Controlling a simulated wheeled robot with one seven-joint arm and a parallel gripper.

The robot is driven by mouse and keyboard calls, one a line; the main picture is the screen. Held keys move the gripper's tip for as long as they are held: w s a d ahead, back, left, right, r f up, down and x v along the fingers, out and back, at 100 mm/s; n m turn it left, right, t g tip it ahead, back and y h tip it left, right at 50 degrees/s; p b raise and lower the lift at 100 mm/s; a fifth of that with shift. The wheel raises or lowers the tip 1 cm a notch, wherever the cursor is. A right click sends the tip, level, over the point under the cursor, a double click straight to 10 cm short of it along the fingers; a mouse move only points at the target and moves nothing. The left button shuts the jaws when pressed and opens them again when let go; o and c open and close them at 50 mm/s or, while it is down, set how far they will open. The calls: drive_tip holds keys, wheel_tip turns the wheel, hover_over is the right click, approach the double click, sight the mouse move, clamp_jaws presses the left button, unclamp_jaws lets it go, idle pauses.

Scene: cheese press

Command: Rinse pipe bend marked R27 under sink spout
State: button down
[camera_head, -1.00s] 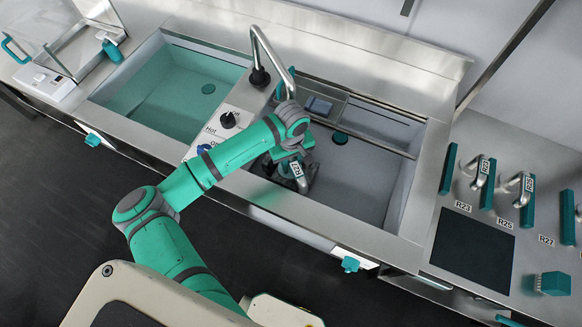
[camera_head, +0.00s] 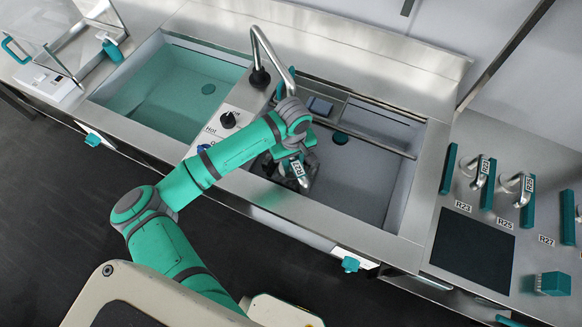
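The pipe bend marked R27 (camera_head: 298,171) is a grey metal piece with a white label, tilted, over the near left part of the right sink basin. My gripper (camera_head: 290,172) is at the end of the teal arm and holds the pipe bend; its fingers are mostly hidden by the wrist and the pipe. The metal sink spout (camera_head: 270,52) arches from the divider between the basins towards the right basin. Its lower end is close to my wrist in the picture and partly hidden behind it. I cannot see any water running.
The left basin (camera_head: 165,90) has a teal interior. The divider carries a Hot knob (camera_head: 229,120) and a blue knob (camera_head: 203,148) partly behind my arm. The right counter has pipe bends R23 (camera_head: 481,172) and R25 (camera_head: 519,183), a dark mat (camera_head: 472,250) and a brush (camera_head: 554,284).

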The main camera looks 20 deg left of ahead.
drive_tip(key=shift+s+d+r, duration=0.25)
drive_tip(key=shift+d+r, duration=0.25)
drive_tip(key=shift+r, duration=0.75)
drive_tip(key=shift+s+d+r, duration=0.25)
drive_tip(key=shift+d+r, duration=0.25)
drive_tip(key=shift+r, duration=0.75)
drive_tip(key=shift+s+d+r, duration=0.25)
drive_tip(key=shift+d+r, duration=0.25)
drive_tip(key=shift+r, duration=0.75)
drive_tip(key=shift+s+d+r, duration=0.15)
drive_tip(key=shift+d+r, duration=0.05)
drive_tip(key=shift+s+a, duration=0.1)
drive_tip(key=shift+a, duration=0.05)
drive_tip(key=shift+r, duration=2.35)
wheel_tip(320, 180, up, 3)
wheel_tip(320, 180, up, 6)
hover_over(300, 167)
drive_tip(key=shift+s+d+r, duration=0.2)
drive_tip(key=shift+s+d, duration=0.05)
drive_tip(key=shift+d, duration=0.15)
